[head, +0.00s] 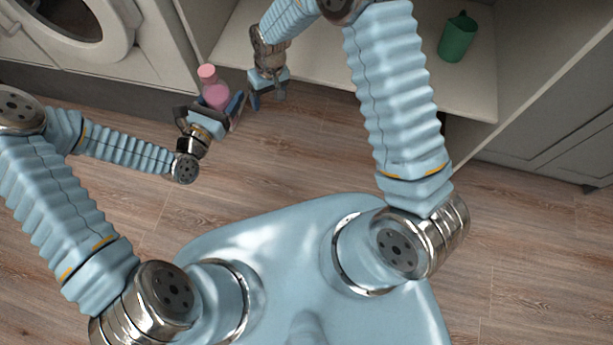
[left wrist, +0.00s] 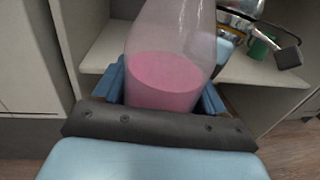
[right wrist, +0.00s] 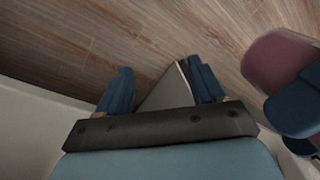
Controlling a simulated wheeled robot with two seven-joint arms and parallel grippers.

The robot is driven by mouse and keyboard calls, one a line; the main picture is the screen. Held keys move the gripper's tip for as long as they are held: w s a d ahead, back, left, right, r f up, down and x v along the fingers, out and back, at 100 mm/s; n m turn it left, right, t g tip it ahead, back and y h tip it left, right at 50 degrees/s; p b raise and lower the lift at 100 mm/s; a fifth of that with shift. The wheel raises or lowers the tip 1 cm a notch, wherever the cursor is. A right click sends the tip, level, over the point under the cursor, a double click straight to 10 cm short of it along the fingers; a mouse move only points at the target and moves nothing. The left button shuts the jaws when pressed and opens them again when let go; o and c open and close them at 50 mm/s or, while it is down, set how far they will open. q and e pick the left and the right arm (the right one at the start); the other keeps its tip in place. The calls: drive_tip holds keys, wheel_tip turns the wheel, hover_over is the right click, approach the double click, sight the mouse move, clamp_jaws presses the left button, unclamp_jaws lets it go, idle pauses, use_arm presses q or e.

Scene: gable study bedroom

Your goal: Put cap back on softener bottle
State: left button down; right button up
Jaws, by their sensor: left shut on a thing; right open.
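The softener bottle (head: 216,97) is pinkish and see-through, with pink liquid low inside. In the left wrist view the bottle (left wrist: 168,70) stands roughly upright between the fingers; its top is out of frame. My left gripper (head: 213,110) is shut on it. A salmon-pink piece (head: 207,74) shows at the bottle's upper end in the head view; I cannot tell whether it is the cap or the bottle's top. My right gripper (head: 268,98) is open, just right of the bottle. In the right wrist view no object is gripped between its fingers (right wrist: 160,82); the bottle (right wrist: 275,62) is at the right edge.
A front-loading washing machine (head: 75,28) stands at upper left. A pale open shelf unit (head: 330,68) is behind my grippers, with a green canister (head: 457,37) on it. Grey cabinets (head: 565,125) stand at right. The wooden floor (head: 290,155) in front is clear.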

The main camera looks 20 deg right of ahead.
drive_tip(key=s+d+f+m+y, duration=0.1)
drive_tip(key=s+f, duration=0.4)
drive_tip(key=s, duration=0.6)
drive_tip(key=s+d+f+m+y, duration=0.1)
drive_tip(key=s+d+f+m, duration=0.2)
drive_tip(key=s, duration=0.8)
wheel_tip(320, 180, down, 2)
drive_tip(key=shift+f+t+y, duration=0.15)
drive_tip(key=shift+t+y, duration=0.15)
use_arm(q)
drive_tip(key=shift+r, duration=0.1)
use_arm(e)
drive_tip(key=shift+d, duration=0.1)
use_arm(q)
drive_tip(key=w+a+r+n+t+y, duration=0.2)
drive_tip(key=a+n+t+y, duration=0.2)
drive_tip(key=a+n+y, duration=0.4)
drive_tip(key=a+y, duration=0.3)
drive_tip(key=a, duration=0.4)
drive_tip(key=shift+a+y, duration=0.3)
drive_tip(key=shift+a, duration=0.1)
